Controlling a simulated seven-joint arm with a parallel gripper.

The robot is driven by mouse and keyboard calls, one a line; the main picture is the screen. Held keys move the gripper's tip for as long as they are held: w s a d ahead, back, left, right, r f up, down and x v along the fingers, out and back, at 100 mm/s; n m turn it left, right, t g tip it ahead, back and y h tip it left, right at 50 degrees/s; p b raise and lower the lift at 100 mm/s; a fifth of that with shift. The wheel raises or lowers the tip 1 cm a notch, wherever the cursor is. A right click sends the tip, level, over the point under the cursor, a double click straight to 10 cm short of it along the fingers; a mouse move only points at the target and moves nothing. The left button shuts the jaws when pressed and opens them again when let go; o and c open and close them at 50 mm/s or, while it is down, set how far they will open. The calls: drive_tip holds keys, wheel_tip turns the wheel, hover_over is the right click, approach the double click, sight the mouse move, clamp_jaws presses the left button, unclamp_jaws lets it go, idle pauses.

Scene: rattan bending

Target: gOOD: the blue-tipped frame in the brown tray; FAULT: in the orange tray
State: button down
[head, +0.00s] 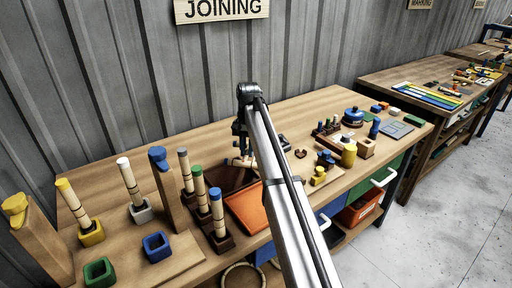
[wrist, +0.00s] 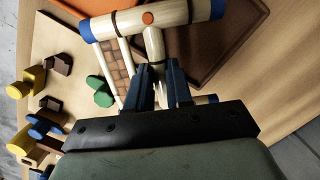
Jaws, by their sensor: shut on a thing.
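My gripper (wrist: 160,78) is shut on a pale wooden post of the blue-tipped frame (wrist: 118,27). The frame's crossbar has blue ends, dark bindings and an orange dot at the joint. The brown tray (wrist: 236,22) lies behind and below the frame in the wrist view; its left part is covered by the frame. The orange tray (wrist: 82,6) shows only at the top left there. In the head view, the orange tray (head: 248,210) lies at the table's front, with the brown tray (head: 228,176) behind it. My gripper (head: 240,130) is partly hidden by my arm.
Posts with coloured tips (head: 200,195) stand in dark holders left of the trays. A wooden jig with upright blocks (head: 170,185) and coloured sockets fills the left. Small coloured parts and a blue round container (head: 353,116) crowd the right side of the bench.

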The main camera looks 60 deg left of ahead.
sight(230, 178)
drive_tip(key=s+a+f+m+y, duration=0.1)
drive_tip(key=s+a+m, duration=0.1)
drive_tip(key=s+m, duration=0.55)
drive_tip(key=shift+m+g, duration=0.3)
drive_tip(key=shift+m, duration=0.25)
drive_tip(key=shift+w+f, duration=0.25)
drive_tip(key=shift+f, duration=0.9)
drive_tip(key=shift+w+f, duration=0.3)
drive_tip(key=shift+f, duration=0.9)
drive_tip(key=shift+w+f, duration=0.25)
drive_tip(key=shift+f, duration=0.9)
drive_tip(key=shift+f, duration=0.15)
drive_tip(key=c, duration=0.9)
unclamp_jaws()
drive_tip(key=shift+c, duration=0.2)
wheel_tip(230, 178, up, 9)
